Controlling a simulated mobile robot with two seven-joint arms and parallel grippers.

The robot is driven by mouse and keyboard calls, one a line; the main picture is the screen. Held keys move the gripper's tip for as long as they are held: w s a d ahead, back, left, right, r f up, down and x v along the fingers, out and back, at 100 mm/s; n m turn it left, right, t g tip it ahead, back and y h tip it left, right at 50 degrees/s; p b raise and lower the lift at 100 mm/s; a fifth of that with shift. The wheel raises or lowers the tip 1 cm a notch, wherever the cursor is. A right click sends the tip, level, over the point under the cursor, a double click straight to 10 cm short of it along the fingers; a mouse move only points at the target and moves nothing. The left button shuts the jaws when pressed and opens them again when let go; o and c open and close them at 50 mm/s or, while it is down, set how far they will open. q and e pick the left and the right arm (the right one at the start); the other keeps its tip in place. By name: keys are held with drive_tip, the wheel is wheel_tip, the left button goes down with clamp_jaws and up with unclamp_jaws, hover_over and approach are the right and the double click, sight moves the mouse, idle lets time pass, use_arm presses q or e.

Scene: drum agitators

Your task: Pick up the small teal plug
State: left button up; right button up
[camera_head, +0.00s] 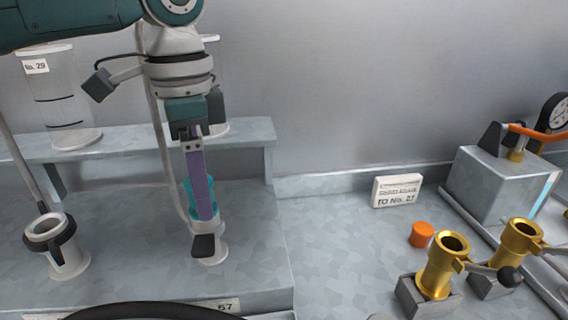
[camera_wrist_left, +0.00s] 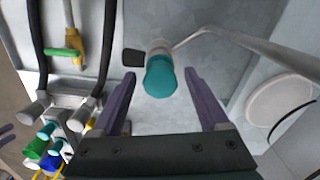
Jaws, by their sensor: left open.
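The small teal plug (camera_wrist_left: 160,78) stands on top of a pale upright fitting with a black lever. In the head view the plug (camera_head: 188,194) shows partly behind my purple fingers, above the white fitting (camera_head: 211,250). My left gripper (camera_head: 205,212) points down at it. In the left wrist view my left gripper (camera_wrist_left: 160,76) is open, with one finger on each side of the plug and visible gaps, so the fingers do not seem to touch it. In the head view the fingers overlap, so their spacing is hidden there.
A white fitting with a black collar (camera_head: 63,244) stands left. A raised shelf (camera_head: 130,148) runs behind. Brass fittings (camera_head: 443,262), an orange cap (camera_head: 421,234) and a label card (camera_head: 396,190) are at right. A thin pipe (camera_wrist_left: 245,45) passes close by the plug. The middle bench is clear.

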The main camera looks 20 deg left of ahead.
use_arm(q)
drive_tip(key=shift+f, duration=0.3)
clamp_jaws()
idle(0.5)
